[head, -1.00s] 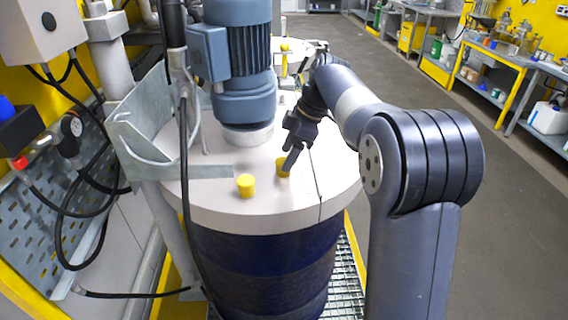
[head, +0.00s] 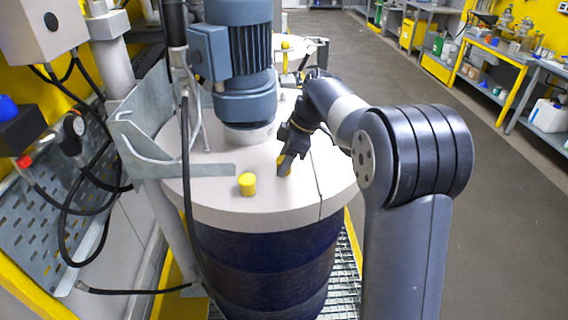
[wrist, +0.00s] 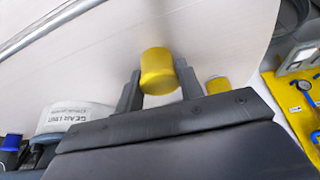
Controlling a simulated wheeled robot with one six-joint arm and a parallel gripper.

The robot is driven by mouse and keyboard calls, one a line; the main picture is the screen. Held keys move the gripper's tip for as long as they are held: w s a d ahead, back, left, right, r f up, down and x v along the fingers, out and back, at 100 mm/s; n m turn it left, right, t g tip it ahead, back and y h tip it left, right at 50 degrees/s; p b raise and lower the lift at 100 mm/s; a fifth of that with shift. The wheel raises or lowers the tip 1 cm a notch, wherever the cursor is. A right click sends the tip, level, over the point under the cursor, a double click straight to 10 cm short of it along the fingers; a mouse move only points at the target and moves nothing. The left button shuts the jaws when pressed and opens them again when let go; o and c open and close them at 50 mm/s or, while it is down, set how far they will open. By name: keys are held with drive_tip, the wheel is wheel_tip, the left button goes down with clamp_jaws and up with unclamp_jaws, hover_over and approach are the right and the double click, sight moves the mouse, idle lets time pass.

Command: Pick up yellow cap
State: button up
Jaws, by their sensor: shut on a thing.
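A yellow cap (wrist: 158,72) sits between the two fingers of my gripper (wrist: 158,86) in the wrist view, with a finger on each side. In the head view, my gripper (head: 285,168) is over the pale drum lid (head: 215,210), and a finger hides most of this cap (head: 280,160). I cannot tell whether the cap is clear of the lid. A second yellow cap (head: 247,184) stands upright on the lid to the left and nearer the front. It also shows in the wrist view (wrist: 217,84), right of the fingers.
A blue-grey motor (head: 240,70) rises from the lid behind my gripper. A metal bracket (head: 165,160) and dark hoses (head: 186,170) are to the left. The lid's front right is clear. Workbenches (head: 495,50) stand far off across the floor.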

drive_tip(key=shift+c, duration=0.8)
drive_tip(key=shift+r, duration=0.1)
wheel_tip(320, 180, up, 10)
drive_tip(key=shift+f+b, duration=0.1)
drive_tip(key=shift+b, duration=0.3)
